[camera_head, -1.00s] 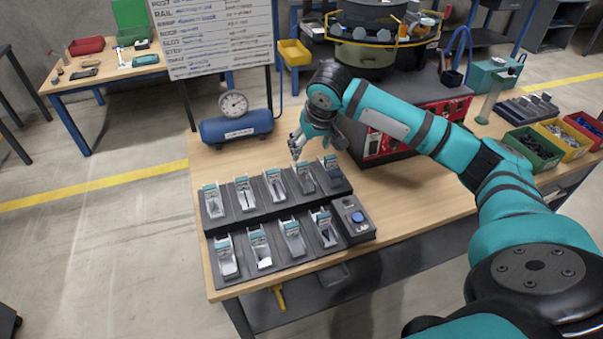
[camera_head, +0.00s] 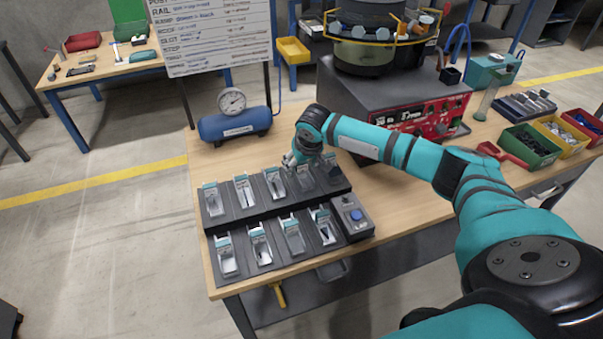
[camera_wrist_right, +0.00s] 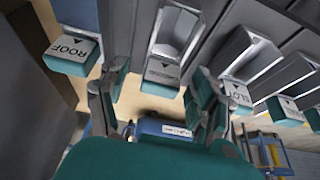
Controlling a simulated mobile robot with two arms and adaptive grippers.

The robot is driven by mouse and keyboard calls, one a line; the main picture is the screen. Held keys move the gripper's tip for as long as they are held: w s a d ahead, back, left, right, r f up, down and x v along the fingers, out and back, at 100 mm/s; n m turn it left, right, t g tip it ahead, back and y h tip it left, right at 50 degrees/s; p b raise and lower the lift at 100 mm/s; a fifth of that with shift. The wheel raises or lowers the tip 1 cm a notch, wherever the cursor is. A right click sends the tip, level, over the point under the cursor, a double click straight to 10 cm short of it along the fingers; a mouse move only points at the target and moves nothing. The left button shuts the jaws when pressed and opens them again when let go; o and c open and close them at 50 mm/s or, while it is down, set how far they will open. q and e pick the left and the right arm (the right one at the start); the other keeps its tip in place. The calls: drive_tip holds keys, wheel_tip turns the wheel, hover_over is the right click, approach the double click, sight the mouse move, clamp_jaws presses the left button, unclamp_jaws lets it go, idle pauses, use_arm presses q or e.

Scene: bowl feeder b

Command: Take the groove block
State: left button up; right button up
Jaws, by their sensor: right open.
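My right gripper (camera_head: 289,161) is over the back row of the black bin rack (camera_head: 262,211) in the head view. In the right wrist view its two fingers (camera_wrist_right: 158,92) are spread apart and empty. They straddle the teal label tab (camera_wrist_right: 161,74) of a grey bin (camera_wrist_right: 176,32) between the bins labelled ROOF (camera_wrist_right: 70,50) and SLOT (camera_wrist_right: 238,92). The middle label is too blurred to read. I cannot tell for certain which piece is the groove block. My left gripper does not show.
A control box with a blue button (camera_head: 353,215) sits at the rack's right end. A blue air tank with a gauge (camera_head: 235,125) stands behind the rack. The bowl feeder (camera_head: 375,45) is at the back right. Bare table lies right of the rack.

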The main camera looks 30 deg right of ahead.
drive_tip(key=shift+c, duration=0.5)
drive_tip(key=shift+r, duration=0.1)
clamp_jaws()
